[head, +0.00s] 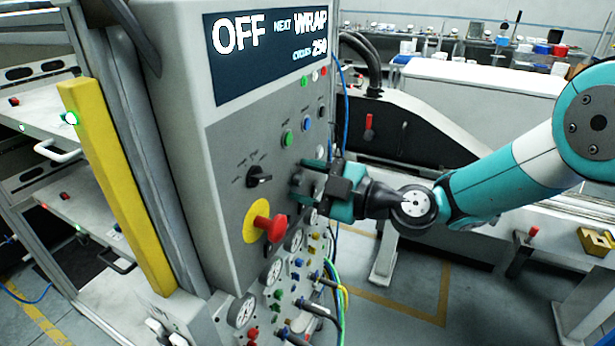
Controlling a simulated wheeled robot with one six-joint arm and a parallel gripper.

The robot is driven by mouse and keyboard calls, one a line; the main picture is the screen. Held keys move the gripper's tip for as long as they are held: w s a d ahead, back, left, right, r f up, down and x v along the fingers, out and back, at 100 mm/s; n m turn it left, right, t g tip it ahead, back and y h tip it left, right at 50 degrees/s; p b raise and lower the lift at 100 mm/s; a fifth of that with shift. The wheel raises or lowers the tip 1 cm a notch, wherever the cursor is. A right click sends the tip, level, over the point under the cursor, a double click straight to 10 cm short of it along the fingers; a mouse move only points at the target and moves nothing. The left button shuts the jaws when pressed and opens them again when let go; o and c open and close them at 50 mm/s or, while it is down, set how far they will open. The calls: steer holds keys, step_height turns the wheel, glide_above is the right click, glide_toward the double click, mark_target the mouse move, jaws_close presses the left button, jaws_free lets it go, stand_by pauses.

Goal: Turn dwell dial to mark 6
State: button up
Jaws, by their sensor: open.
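The grey control panel (225,215) stands in the middle of the head view. My gripper (302,182) is at its right half, jaws toward the panel face and open. The gripper covers the panel part behind it, and no dial with readable marks shows; a dial there would be hidden. A black rotary knob (259,177) with small labels around it sits left of my gripper, apart from it. Its labels are too small to read. The panel's screen (268,50) reads OFF, NEXT WRAP, CYCLES 250.
A red emergency button (270,227) on a yellow disc sticks out below left of my gripper. Green (287,139) and blue (307,124) buttons sit above. Gauges, fittings and hoses crowd the panel below. A yellow post (115,185) stands left. Bare floor shows right of the panel.

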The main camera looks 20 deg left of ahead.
steer(key=c, duration=0.9)
steer(key=shift+c, duration=0.2)
steer(key=shift+f+b, duration=0.15)
steer(key=shift+b, duration=0.2)
